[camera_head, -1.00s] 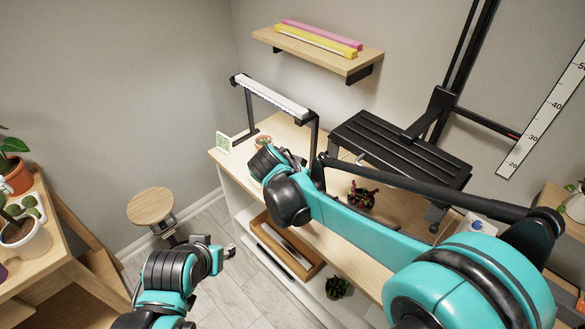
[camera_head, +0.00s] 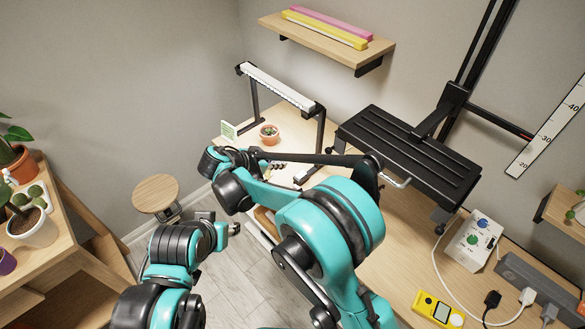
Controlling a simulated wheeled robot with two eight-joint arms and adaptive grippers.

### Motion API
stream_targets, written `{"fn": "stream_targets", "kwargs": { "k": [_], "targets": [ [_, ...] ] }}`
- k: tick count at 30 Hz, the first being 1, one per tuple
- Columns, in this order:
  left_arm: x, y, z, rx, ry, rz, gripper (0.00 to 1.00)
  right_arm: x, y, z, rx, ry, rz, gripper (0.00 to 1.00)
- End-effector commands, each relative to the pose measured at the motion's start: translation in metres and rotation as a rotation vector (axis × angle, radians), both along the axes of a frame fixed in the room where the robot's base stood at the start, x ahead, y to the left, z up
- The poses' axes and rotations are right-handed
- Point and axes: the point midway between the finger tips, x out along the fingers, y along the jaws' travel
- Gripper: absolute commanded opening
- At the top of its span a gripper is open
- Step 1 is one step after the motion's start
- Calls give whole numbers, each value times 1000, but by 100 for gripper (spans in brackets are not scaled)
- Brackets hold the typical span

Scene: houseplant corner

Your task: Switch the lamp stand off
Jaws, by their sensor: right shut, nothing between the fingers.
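The lamp stand (camera_head: 275,88) is a long white bar on black legs, standing at the far left of the wooden bench. I cannot tell whether its bar is lit, and no switch on it is clear. My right gripper (camera_head: 279,166) is shut and empty, low over the bench in front of the stand and apart from its legs. Its arm hides part of the bench. My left gripper (camera_head: 235,229) hangs over the floor, left of the bench, and is too small to read.
A small potted plant (camera_head: 269,134) and a green-white card (camera_head: 229,131) stand by the lamp stand. A black slatted platform (camera_head: 410,155) is right of it. A white box with knobs (camera_head: 473,240), yellow meter (camera_head: 437,310) and power strip (camera_head: 540,283) lie right. A stool (camera_head: 155,193) stands left.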

Motion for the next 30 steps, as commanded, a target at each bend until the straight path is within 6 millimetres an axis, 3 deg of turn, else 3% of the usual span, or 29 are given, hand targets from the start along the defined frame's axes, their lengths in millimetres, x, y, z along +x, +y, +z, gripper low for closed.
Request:
{"fn": "stream_targets", "kwargs": {
  "k": [15, 21, 30],
  "targets": [
    [0, 0, -34, 0, 0, 0, 40, 54, -55, -63, 1, 0, -3, 0],
    [0, 0, -47, 0, 0, 0, 40, 56, -56, -91, 0, 1, 1, 0],
    [0, 0, -50, 0, 0, 0, 40, 57, -58, -99, 0, 1, 1, 0]
  ]
}}
